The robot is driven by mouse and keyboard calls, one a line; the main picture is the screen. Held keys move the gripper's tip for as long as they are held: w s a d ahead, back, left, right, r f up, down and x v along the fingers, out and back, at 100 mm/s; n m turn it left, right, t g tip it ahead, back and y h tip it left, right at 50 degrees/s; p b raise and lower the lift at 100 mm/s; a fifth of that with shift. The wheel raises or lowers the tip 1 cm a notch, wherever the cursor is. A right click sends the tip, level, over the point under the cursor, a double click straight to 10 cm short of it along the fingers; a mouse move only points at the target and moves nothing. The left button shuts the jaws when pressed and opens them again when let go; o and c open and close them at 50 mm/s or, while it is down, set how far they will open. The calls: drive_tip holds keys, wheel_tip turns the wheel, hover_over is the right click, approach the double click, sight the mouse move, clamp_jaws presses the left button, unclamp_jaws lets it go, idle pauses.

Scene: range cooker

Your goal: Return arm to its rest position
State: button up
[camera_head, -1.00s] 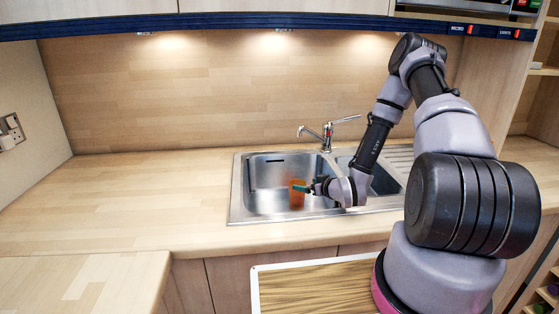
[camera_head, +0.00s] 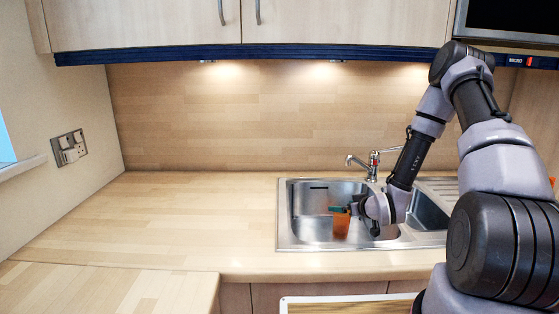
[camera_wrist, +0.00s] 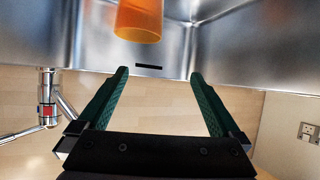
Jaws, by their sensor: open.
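An orange cup (camera_head: 341,227) stands in the left bowl of the steel sink (camera_head: 291,243). My gripper (camera_head: 340,209) is over the sink, its green fingers by the cup's top in the head view; the wrist housing lies to their right. In the wrist view my gripper (camera_wrist: 159,75) shows its two fingers wide apart with nothing between them. The orange cup (camera_wrist: 140,20) is beyond the fingertips there, cut by the top edge. My arm reaches in from the right and hides part of the sink.
A chrome tap (camera_head: 373,164) stands behind the sink, close to my forearm. The wooden worktop (camera_head: 190,215) to the left is clear. Wall cupboards (camera_head: 150,25) with a dark blue rail hang above. A socket (camera_head: 69,147) is on the left wall.

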drive_tip(key=s+d+r+m+g+h, duration=0.1)
drive_tip(key=s+d+r, duration=0.1)
drive_tip(key=r, duration=0.6)
drive_tip(key=s+d+r+m+g+h, duration=0.1)
drive_tip(key=s+d+r+h, duration=0.1)
drive_tip(key=r, duration=0.7)
drive_tip(key=s+d+r+m+g+h, duration=0.1)
drive_tip(key=s+d+r+m, duration=0.1)
drive_tip(key=r, duration=0.6)
drive_tip(key=s+a+r+m, duration=0.1)
drive_tip(key=s+r, duration=0.4)
drive_tip(key=s, duration=0.3)
drive_tip(key=s+a+r+m+g+y, duration=0.1)
drive_tip(key=s+a+r+m, duration=0.1)
drive_tip(key=s+r, duration=0.3)
drive_tip(key=s+a+r+m, duration=0.1)
drive_tip(key=s+r, duration=0.4)
drive_tip(key=s, duration=0.7)
drive_tip(key=shift+s+a+r+m+g+y, duration=0.15)
drive_tip(key=shift+r+m+g+y, duration=0.15)
drive_tip(key=shift+r+m+g, duration=0.1)
